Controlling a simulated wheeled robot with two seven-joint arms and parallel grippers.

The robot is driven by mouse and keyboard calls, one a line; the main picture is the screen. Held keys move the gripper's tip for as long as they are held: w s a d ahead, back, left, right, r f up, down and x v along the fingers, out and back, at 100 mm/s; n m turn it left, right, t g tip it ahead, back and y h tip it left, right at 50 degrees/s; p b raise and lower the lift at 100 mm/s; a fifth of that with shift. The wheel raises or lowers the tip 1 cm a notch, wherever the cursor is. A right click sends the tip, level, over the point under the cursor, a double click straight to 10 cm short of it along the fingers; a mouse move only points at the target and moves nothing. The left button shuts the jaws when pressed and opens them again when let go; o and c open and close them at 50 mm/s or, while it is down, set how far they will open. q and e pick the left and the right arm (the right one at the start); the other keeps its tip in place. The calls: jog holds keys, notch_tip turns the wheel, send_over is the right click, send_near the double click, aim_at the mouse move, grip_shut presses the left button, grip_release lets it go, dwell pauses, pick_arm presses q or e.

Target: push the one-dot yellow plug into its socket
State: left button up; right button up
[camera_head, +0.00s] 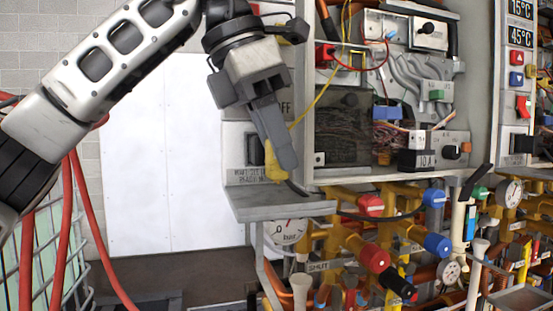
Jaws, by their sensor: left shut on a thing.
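My left gripper (280,160) comes down from the top left in the head view. It is shut on a yellow plug (272,163), which shows partly beside the fingers. The plug is just above a small grey shelf (275,205). A dark cable end shows below the fingertips. A thin yellow wire (318,95) runs from near the fingers up into the open cabinet. The plug's dots are too small to tell, and I cannot make out its socket. A labelled panel (243,158) is behind the gripper. My right gripper is not in view.
An open cabinet (309,110) with wiring stands right of the gripper. Below it are yellow pipes with red valve knobs (371,206) and blue knobs (437,245). A gauge (287,231) sits under the shelf. Red hoses (60,240) and a wire rack are at left.

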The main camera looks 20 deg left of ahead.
pick_arm(q)
jog(key=s+d+r, duration=0.7)
jog(key=s+r, duration=0.3)
jog(key=s, duration=0.2)
jog(key=shift+r+p, duration=0.25)
jog(key=shift+p, duration=0.15)
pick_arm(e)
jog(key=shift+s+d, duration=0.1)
pick_arm(q)
jog(key=shift+d, duration=0.1)
